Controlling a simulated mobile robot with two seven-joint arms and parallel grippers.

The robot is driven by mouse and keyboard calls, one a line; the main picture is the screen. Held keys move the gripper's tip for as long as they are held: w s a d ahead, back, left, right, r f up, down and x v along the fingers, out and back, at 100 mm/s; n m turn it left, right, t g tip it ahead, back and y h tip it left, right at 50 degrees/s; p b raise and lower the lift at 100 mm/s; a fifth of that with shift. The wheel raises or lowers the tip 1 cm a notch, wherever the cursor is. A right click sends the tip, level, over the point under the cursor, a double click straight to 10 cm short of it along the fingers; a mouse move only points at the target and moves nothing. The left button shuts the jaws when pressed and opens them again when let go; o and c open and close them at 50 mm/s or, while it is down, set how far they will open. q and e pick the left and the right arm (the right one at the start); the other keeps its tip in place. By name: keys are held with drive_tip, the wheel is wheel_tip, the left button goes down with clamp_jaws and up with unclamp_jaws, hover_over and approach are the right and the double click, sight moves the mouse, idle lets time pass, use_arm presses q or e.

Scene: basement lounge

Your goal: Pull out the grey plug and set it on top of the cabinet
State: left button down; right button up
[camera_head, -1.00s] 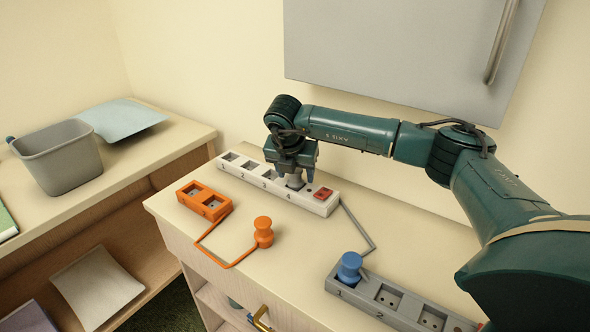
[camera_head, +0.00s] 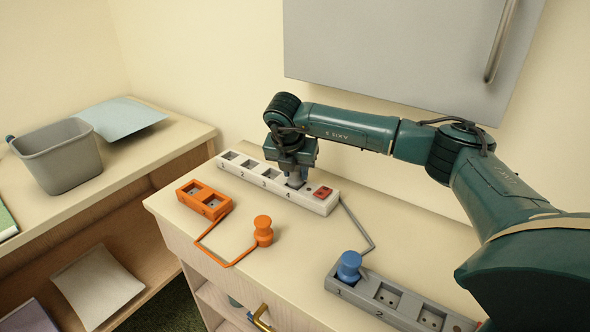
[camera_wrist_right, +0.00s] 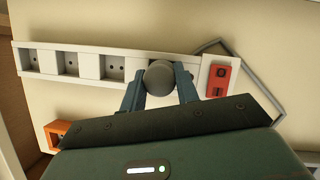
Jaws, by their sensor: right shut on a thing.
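The grey plug (camera_head: 294,182) is at socket 4 of the white power strip (camera_head: 255,170). It shows as a round grey knob in the right wrist view (camera_wrist_right: 159,74). My right gripper (camera_head: 295,174) points down over it, shut on the plug with one finger on each side. The fingers hide part of the plug, and I cannot tell whether it is fully seated. The strip lies on the pale top of a wooden cabinet (camera_head: 290,268). My left gripper is not in view.
An orange socket block (camera_head: 186,195) with an orange plug (camera_head: 263,231) lies in front of the strip. A grey strip (camera_head: 380,308) holds a blue plug (camera_head: 348,266). A grey wall cabinet (camera_head: 400,45) hangs behind my arm.

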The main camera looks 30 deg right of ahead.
drive_tip(key=shift+r+p, duration=0.4)
drive_tip(key=shift+r, duration=0.6)
